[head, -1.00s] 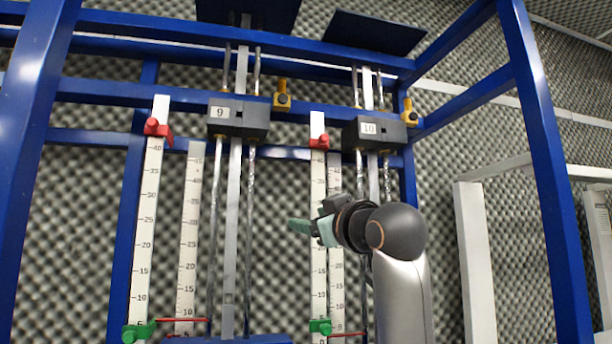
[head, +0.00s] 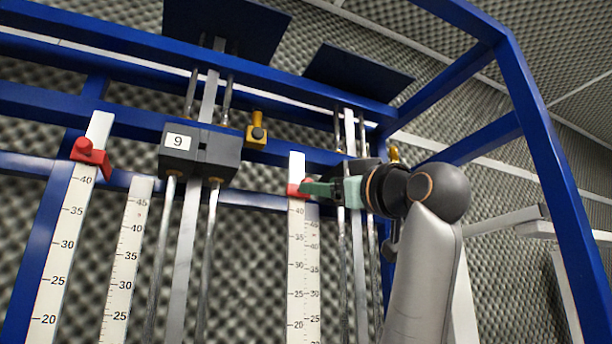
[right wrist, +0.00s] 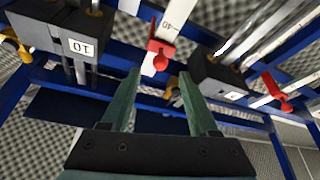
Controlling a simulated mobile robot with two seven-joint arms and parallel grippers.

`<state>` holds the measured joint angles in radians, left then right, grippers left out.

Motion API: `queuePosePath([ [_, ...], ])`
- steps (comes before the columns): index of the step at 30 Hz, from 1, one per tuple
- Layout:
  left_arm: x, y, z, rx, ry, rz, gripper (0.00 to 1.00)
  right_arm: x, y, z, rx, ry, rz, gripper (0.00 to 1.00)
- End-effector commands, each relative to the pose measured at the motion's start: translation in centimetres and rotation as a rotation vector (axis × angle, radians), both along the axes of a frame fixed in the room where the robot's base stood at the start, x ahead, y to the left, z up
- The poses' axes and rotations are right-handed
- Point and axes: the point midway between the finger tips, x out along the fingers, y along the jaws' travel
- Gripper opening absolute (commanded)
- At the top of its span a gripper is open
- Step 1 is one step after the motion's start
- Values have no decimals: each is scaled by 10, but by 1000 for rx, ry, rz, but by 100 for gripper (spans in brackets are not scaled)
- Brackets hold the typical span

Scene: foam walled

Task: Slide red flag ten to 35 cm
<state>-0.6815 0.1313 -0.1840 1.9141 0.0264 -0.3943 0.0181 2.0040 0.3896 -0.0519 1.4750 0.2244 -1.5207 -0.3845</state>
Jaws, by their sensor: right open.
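The red flag of station ten (head: 297,188) sits on its white scale (head: 296,270), just above the 40 mark near the top. In the right wrist view the same red flag (right wrist: 160,55) lies beyond the fingertips, roughly in line with the gap between them. My right gripper (head: 312,190) reaches in from the right at the flag's height, beside it. The right wrist view shows my right gripper (right wrist: 160,78) open, with nothing held. I cannot tell whether a finger touches the flag. My left gripper is in neither view.
Block 10 (right wrist: 75,40) hangs close by; my gripper mostly hides it in the head view. Block 9 (head: 200,150) and another red flag (head: 90,155) are to the left. A yellow stop (head: 257,132) is on the blue crossbar. Metal rods (head: 362,270) stand behind my arm.

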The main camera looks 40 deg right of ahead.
Motion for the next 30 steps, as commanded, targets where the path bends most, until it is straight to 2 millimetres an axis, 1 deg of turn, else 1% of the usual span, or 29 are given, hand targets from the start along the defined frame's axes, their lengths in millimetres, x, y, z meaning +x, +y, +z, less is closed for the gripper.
queuePosePath([
  [1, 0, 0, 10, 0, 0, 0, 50, 12, -2, 8, 1, 5, 0, 61],
  [3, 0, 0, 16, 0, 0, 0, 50, 24, -4, 13, 1, 3, 1, 61],
  [6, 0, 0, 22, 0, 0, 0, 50, 39, -7, 18, 2, 3, 2, 61],
  [9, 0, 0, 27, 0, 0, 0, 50, 49, -9, 22, 2, 1, 1, 61],
  [14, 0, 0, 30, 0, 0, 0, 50, 58, -11, 23, 1, 0, 1, 61],
  [22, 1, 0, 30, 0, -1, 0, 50, 59, -11, 23, 1, -1, 1, 61],
  [23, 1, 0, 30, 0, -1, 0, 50, 59, -11, 23, 1, -1, 1, 59],
  [30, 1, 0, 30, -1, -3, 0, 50, 59, -11, 23, 1, -1, 1, 32],
])
